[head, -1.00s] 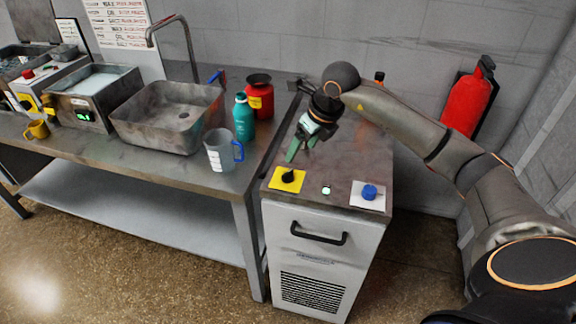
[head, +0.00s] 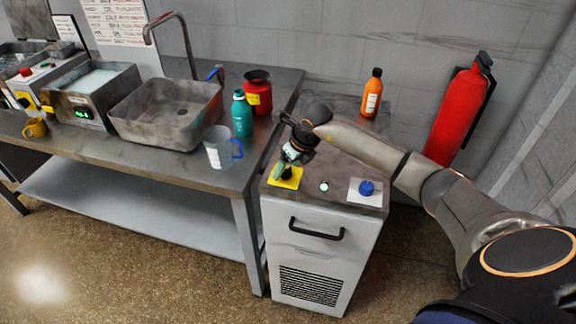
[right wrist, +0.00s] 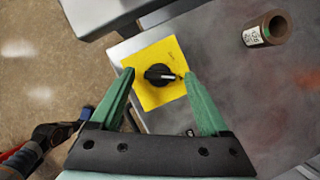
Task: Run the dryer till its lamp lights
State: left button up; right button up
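The dryer (head: 312,248) is a pale cabinet with a dark top, a front handle and a vent grille. On its top are a black rotary knob on a yellow plate (head: 293,183), a small round lamp (head: 324,186) that looks pale whitish-green, and a blue knob (head: 366,188) on a white plate. My right gripper (head: 286,172) is over the yellow plate and partly hides it. In the right wrist view, its green fingers (right wrist: 159,75) are open, one on each side of the black knob (right wrist: 160,75). I cannot tell whether they touch it. My left gripper is not identifiable.
An orange bottle (head: 372,93) stands behind the dryer's top. A brown labelled cylinder (right wrist: 266,29) shows in the right wrist view. On the bench at left are a clear jug (head: 218,148), a teal bottle (head: 242,115), a red container (head: 258,92) and a sink (head: 168,112).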

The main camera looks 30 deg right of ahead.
grip_shut()
dwell(0.4)
jog(key=shift+d+f+n+y+b, duration=0.15)
jog(key=shift+n+y+b, duration=0.35)
jog(key=shift+n+b, duration=0.75)
jog(key=shift+w+n+g+y+b, duration=0.15)
jog(key=shift+n+g+y+b, duration=0.3)
jog(key=shift+n+b, duration=0.7)
jog(key=n+g+y+b, duration=0.1)
jog(key=n+b, duration=0.1)
jog(key=n, duration=0.1)
jog(key=shift+w+d+n, duration=0.1)
jog(key=shift+n, duration=0.2)
jog(key=shift+r+n+g+y+b, duration=0.15)
jog(key=shift+n+g+b, duration=0.2)
jog(key=shift+n, duration=0.45)
jog(key=shift+r+n+g+y+b, duration=0.1)
jog(key=shift+n+g+b, duration=0.1)
jog(key=shift+n+b, duration=0.45)
jog(key=shift+n, duration=0.35)
